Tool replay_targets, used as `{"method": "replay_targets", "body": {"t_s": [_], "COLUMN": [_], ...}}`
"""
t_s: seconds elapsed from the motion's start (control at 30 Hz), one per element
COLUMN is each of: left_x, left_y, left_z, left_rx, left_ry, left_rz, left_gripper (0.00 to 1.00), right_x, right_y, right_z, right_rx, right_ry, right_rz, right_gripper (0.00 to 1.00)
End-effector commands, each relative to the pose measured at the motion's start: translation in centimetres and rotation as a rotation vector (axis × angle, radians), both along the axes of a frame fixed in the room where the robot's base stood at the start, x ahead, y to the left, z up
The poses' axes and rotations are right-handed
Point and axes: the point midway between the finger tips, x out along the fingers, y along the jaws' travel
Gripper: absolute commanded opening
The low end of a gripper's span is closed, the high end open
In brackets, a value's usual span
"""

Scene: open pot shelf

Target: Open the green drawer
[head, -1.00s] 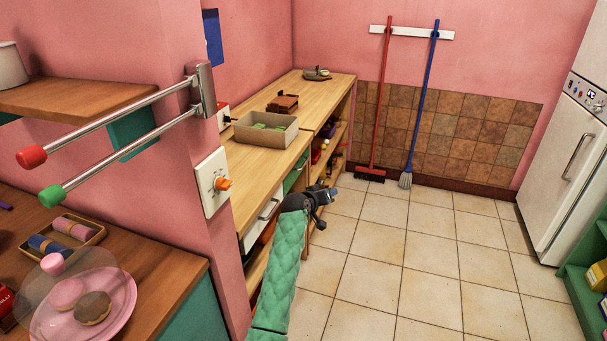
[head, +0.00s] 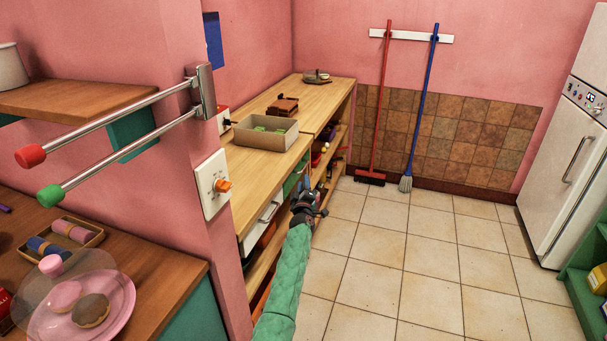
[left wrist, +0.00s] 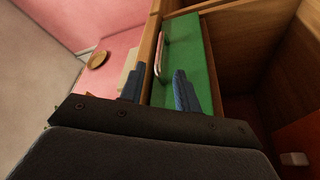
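The green drawer (head: 292,181) is in the wooden counter unit (head: 254,167), just under its top; in the head view only a sliver of its front shows. In the left wrist view its green front (left wrist: 196,55) is large, with a pale bar handle (left wrist: 162,56) on it. My left gripper (head: 309,205) is beside the counter's front, close to the drawer. In the left wrist view its two dark blue fingers (left wrist: 159,90) are apart, with nothing seen between them, pointing toward the drawer front and handle. The gripper seems short of the handle. My right gripper is not in view.
A white drawer (head: 262,218) with a bar handle lies nearer along the counter. A tray (head: 266,141) stands on the counter. The pink wall corner with a switch (head: 213,184) juts out at left. The tiled floor (head: 400,260) to the right is clear.

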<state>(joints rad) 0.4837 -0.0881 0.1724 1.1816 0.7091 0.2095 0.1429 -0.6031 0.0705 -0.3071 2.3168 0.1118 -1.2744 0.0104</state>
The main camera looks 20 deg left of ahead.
Motion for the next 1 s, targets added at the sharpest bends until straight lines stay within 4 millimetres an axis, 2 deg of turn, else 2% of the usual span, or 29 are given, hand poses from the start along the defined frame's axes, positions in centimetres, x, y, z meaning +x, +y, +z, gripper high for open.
{"method": "replay_targets", "body": {"t_s": [0.3,0.5,0.93,1.0], "left_x": [4.0,5.6,6.2,6.2], "left_y": [1.2,1.7,1.8,1.8], "left_z": [1.0,1.3,1.4,1.4], "left_rx": [0.003,0.002,0.001,0.001], "left_ry": [0.002,0.001,0.001,0.001], "left_rz": [-0.001,0.000,-0.001,-0.001], "left_gripper": [0.33,0.33,0.33,0.19], "right_x": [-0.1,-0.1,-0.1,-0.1], "right_y": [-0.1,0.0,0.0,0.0], "right_z": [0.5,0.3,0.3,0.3], "right_rx": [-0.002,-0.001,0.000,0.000], "right_ry": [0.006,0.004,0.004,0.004], "right_rz": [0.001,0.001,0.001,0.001], "right_gripper": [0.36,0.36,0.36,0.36]}}
